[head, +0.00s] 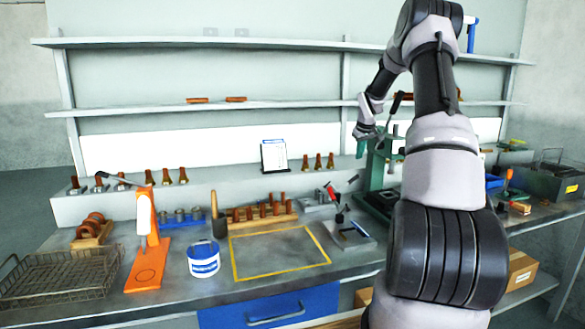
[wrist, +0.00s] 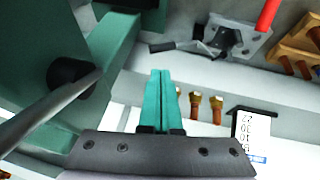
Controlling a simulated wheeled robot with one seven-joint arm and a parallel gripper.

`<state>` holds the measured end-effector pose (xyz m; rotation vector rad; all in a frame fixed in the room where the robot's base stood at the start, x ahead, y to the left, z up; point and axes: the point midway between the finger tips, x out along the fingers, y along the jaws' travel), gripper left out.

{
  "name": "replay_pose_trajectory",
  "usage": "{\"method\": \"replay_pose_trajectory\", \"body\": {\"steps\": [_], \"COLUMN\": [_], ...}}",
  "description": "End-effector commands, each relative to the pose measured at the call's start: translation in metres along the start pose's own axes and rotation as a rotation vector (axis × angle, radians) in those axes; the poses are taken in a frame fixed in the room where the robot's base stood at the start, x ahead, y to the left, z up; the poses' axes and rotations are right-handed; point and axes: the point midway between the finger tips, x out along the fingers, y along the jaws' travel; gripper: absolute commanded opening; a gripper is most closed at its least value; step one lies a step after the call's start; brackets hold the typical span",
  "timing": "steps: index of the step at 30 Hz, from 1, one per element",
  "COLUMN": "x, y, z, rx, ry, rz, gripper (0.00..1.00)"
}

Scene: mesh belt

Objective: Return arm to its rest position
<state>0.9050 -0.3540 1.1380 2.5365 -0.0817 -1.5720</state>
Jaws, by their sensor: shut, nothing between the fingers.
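My arm rises at the right of the head view and bends over, with my gripper (head: 364,141) hanging above the back of the bench, beside the green press (head: 373,170). In the wrist view my gripper (wrist: 162,100) shows two green fingers side by side, shut with nothing between them. The green press (wrist: 105,50) fills the left of the wrist view, with its grey lever close to my gripper on that side. I cannot tell the exact gap between them. My arm hides part of the bench and shelves behind it.
The bench carries a wire basket (head: 62,277), an orange stand (head: 148,250), a white and blue bucket (head: 204,259) and a small clamp fixture (head: 348,232). A yellow-outlined area (head: 278,252) is bare. A calendar card (head: 273,155) stands on the back ledge. Shelves (head: 200,106) run behind.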

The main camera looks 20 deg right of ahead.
Motion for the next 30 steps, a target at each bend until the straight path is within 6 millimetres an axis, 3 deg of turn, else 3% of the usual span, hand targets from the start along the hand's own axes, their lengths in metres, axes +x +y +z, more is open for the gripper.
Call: {"method": "replay_pose_trajectory", "body": {"steps": [2,5,10,14,21,30], "x": [-0.004,-0.025,-0.103,-0.171,-0.276,-0.367], "y": [-0.002,-0.015,-0.06,-0.1,-0.166,-0.234], "z": [-0.001,-0.004,-0.002,0.014,0.072,0.18], "rx": [0.0,0.004,0.042,0.091,0.207,0.376], "ry": [0.001,0.005,0.015,0.028,0.06,0.101], "rz": [0.0,0.002,0.004,-0.002,-0.042,-0.163], "gripper": [0.0,0.0,0.0,0.0,0.0,0.0]}}
